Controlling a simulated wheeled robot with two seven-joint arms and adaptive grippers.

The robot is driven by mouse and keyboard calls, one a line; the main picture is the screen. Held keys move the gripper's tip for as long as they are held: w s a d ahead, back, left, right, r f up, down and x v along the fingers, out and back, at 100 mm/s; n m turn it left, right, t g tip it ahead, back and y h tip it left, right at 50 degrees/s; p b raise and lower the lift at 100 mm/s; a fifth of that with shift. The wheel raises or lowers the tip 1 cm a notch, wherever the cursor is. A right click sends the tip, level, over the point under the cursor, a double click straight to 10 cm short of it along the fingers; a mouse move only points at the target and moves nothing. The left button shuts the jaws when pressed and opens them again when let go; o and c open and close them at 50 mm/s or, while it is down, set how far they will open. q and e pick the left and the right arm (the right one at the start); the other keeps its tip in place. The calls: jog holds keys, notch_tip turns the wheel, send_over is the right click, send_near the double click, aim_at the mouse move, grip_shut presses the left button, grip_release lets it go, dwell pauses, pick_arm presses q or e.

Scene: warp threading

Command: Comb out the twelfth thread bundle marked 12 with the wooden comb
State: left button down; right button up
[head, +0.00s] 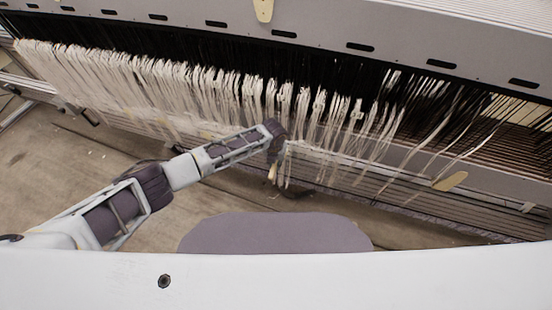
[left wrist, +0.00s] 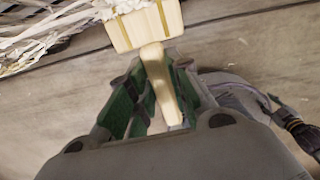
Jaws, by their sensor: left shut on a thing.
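My left gripper (head: 277,168) is in front of the lower ends of the hanging threads, near the middle of the head view. It is shut on the handle of the wooden comb (left wrist: 147,26). The comb's pale handle runs between the green finger pads in the left wrist view, and its wide head points away from the gripper. White threads lie right at the comb's far edge; its teeth are hidden there. In the head view the white thread bundles (head: 150,88) hang in a long row. I cannot read any number, so bundle 12 cannot be told apart. My right gripper is out of view.
A grey slotted machine beam (head: 330,30) runs above the threads. Dark threads hang behind the white ones. Bare floor (head: 60,160) shows at the left.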

aim_at(272, 172)
pick_arm(q)
jog(key=shift+s+a+r+p, duration=0.15)
jog(key=shift+s+r+p, duration=0.05)
jog(key=shift+s+p, duration=0.3)
jog(key=shift+s+a+f+p, duration=0.1)
jog(key=shift+s+a+p, duration=0.05)
jog(key=shift+s+p, duration=0.3)
jog(key=shift+s+a+p, duration=0.15)
jog(key=shift+s+p, duration=0.15)
jog(key=shift+s, duration=0.2)
jog(key=shift+s+a, duration=0.1)
jog(key=shift+s+a+p, duration=0.25)
jog(key=shift+s+p, duration=0.45)
jog(key=shift+p, duration=0.15)
jog(key=s+p, duration=0.1)
jog(key=s, duration=0.1)
jog(key=s+a+p, duration=0.1)
jog(key=s+p, duration=0.1)
jog(key=shift+a, duration=0.1)
